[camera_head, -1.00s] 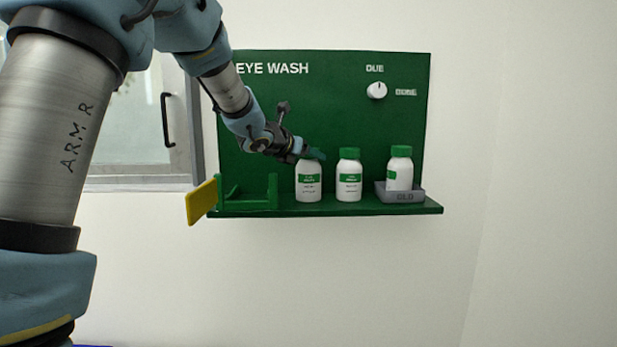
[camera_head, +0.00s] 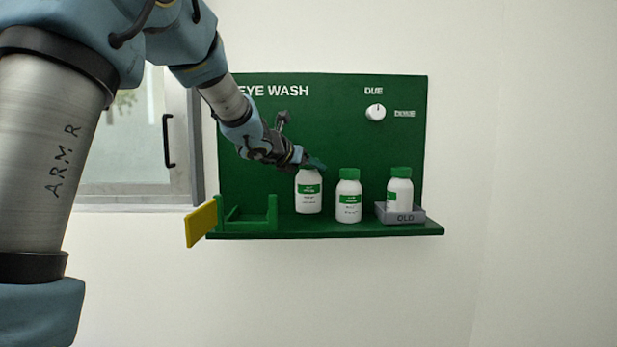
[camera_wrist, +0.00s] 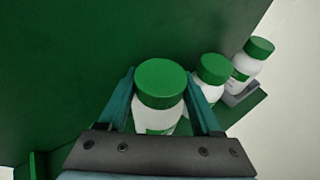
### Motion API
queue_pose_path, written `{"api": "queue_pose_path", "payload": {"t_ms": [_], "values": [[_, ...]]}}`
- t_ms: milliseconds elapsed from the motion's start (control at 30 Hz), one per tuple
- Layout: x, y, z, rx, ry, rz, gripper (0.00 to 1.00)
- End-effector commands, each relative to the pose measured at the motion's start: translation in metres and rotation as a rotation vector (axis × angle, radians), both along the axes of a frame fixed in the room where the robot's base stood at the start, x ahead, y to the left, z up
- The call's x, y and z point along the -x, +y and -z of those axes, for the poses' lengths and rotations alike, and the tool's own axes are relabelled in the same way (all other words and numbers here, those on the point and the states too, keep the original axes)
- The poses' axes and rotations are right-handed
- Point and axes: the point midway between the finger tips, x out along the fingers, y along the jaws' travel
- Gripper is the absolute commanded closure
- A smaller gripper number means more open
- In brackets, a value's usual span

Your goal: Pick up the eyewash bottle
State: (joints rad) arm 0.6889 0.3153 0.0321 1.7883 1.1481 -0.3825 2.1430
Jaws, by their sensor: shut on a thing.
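A white eyewash bottle (camera_head: 309,193) with a green cap and green label is the left one of the bottles at the green station. My gripper (camera_head: 313,164) is shut on it near the cap, from above and the left. Its base is a little higher than that of the middle bottle (camera_head: 348,200), so it hangs just above the shelf, upright or nearly so. In the wrist view the held bottle's green cap (camera_wrist: 160,83) sits between my two teal fingers. A third bottle (camera_head: 399,193) stands in the grey tray marked OLD (camera_head: 405,217).
The green shelf (camera_head: 325,231) bears an empty green holder (camera_head: 248,225) at left, with a yellow flap (camera_head: 201,223) beside it. The green board (camera_head: 325,130) behind has a white dial (camera_head: 376,112). A window (camera_head: 130,140) is at left.

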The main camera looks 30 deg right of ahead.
Motion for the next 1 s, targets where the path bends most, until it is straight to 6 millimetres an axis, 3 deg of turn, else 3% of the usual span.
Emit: {"api": "queue_pose_path", "payload": {"t_ms": [33,200,233,333,1000], "values": [[-0.001,0.0,-0.015,0.003,-0.005,0.0,1.0],[0.0,0.0,-0.051,0.002,-0.006,0.0,1.0],[0.009,0.004,-0.041,0.002,-0.003,0.002,1.0],[0.028,0.013,-0.038,0.002,-0.002,0.0,1.0],[0.15,0.07,-0.041,0.001,-0.003,0.001,1.0]]}}
